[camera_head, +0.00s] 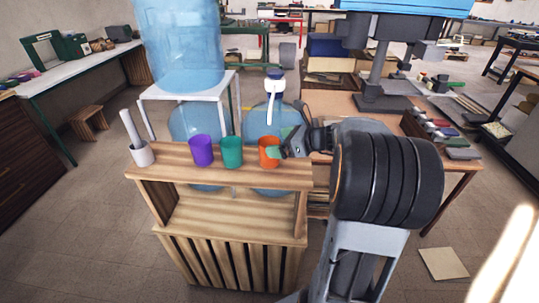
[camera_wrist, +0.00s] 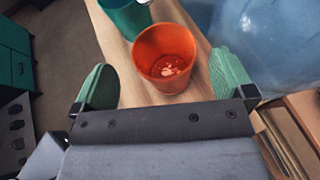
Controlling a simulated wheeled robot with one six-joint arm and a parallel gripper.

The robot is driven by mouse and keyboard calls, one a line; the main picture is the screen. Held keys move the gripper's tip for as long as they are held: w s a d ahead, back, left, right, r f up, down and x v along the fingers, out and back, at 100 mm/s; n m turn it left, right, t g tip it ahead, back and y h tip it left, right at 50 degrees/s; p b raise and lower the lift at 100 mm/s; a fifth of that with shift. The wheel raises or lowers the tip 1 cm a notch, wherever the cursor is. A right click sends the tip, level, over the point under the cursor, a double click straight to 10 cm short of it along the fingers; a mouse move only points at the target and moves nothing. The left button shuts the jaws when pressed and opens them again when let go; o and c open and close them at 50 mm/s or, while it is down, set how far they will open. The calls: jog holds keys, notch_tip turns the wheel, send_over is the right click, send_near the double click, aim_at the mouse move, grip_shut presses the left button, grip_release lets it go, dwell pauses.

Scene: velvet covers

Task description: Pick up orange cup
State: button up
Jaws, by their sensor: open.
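The orange cup (camera_head: 268,152) stands upright at the right end of the wooden stand's top. It also shows in the wrist view (camera_wrist: 165,62), seen from above into its open mouth. My gripper (camera_head: 284,146) is at the cup's right side in the head view. In the wrist view my gripper (camera_wrist: 164,82) is open, with one green finger to the left of the cup and one to the right. The cup sits between and slightly beyond the fingers, with gaps on both sides and no visible contact.
A teal cup (camera_head: 231,151) stands just left of the orange cup, and a purple cup (camera_head: 201,150) stands farther left. A white holder (camera_head: 142,153) is at the wooden stand's (camera_head: 175,174) left end. Large blue water bottles (camera_head: 182,45) stand close behind.

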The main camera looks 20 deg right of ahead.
aim_at(260, 142)
jog(key=shift+x, duration=2.2)
jog(key=shift+w+d, duration=0.1)
jog(key=shift+c, duration=0.3)
jog(key=c, duration=1)
jog(key=shift+r, duration=0.15)
jog(key=f+v, duration=0.1)
jog(key=v, duration=0.4)
jog(key=f+v, duration=0.1)
jog(key=v, duration=0.5)
jog(key=s+d+f+v, duration=0.1)
jog(key=v, duration=0.5)
jog(key=shift+s+d+f+b, duration=0.15)
jog(key=shift+s+f+b, duration=0.1)
jog(key=shift+s+b, duration=0.1)
jog(key=shift+s+d, duration=0.15)
